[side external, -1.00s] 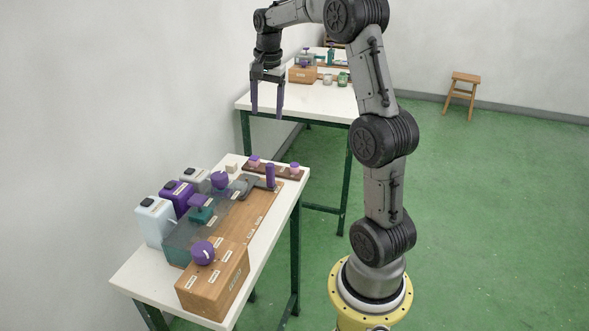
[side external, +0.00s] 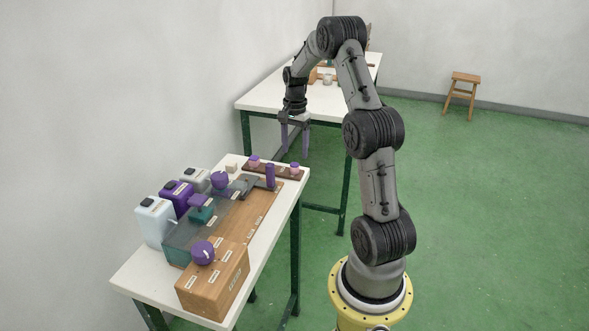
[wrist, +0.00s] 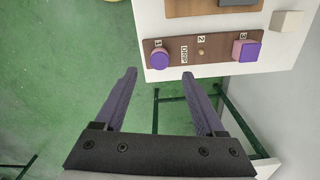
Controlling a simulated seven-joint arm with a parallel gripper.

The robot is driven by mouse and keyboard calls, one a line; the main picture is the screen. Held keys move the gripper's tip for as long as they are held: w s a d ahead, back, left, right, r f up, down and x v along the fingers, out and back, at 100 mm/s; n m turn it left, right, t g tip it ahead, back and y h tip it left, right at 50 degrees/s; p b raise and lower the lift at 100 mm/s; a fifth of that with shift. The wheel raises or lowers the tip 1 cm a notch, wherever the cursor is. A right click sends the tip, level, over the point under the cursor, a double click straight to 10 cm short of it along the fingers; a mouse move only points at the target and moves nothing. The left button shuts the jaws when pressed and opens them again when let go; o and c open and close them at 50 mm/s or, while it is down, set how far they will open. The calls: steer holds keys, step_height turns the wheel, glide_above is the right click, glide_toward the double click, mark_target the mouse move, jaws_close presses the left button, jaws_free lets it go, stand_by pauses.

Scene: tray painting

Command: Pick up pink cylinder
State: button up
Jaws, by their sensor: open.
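The pink cylinder (wrist: 159,57) has a round purple top and stands at the number 1 end of a brown strip marked "DIP" (wrist: 182,54). In the side external view the cylinder (side external: 294,168) is at the right end of that strip (side external: 276,171). My gripper (side external: 295,153) is open and empty, pointing down above that end. In the wrist view its two purple fingers (wrist: 157,76) are spread, with the cylinder just beyond the tips and between their lines. The gripper is apart from it.
A pink, squarish purple-topped block (wrist: 245,50) stands at number 3. A pale block (wrist: 287,22) is beside the strip. Bottles, a teal tray and a wooden box (side external: 214,285) fill the table (side external: 150,280). A second table (side external: 265,97) is behind.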

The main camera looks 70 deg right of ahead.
mark_target(295, 164)
steer(key=f, duration=0.5)
steer(key=shift+a+f, duration=0.1)
steer(key=shift+a, duration=0.1)
jaws_close()
